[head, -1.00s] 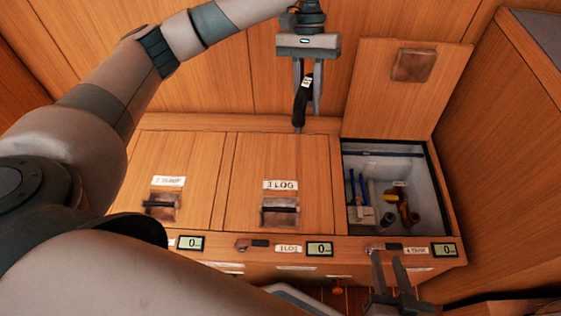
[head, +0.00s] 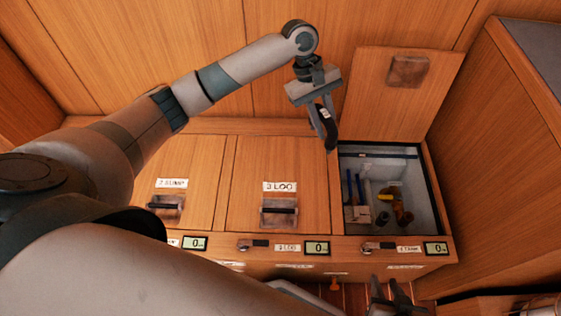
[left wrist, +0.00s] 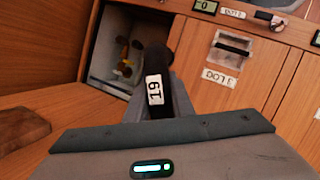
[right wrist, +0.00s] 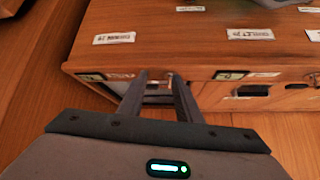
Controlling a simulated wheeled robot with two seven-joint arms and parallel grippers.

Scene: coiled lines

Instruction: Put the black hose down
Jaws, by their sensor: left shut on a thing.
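The black hose (head: 328,132) is a short, dark curved piece with a white tag. In the left wrist view the hose (left wrist: 154,65) shows the tag reading 19. My left gripper (head: 322,112) is shut on it and holds it in the air, just left of the open compartment (head: 432,190) at the right end of the bench. My right gripper (head: 392,292) is low in front of the bench, below the compartment. In the right wrist view its fingers (right wrist: 160,80) stand apart with nothing visible between them.
The compartment's lid (head: 400,100) stands raised behind it. Inside are blue-handled items (head: 354,188), a brown fitting (head: 403,208) and a small dark round piece (head: 383,219). A tall cabinet (head: 505,160) bounds the right side.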

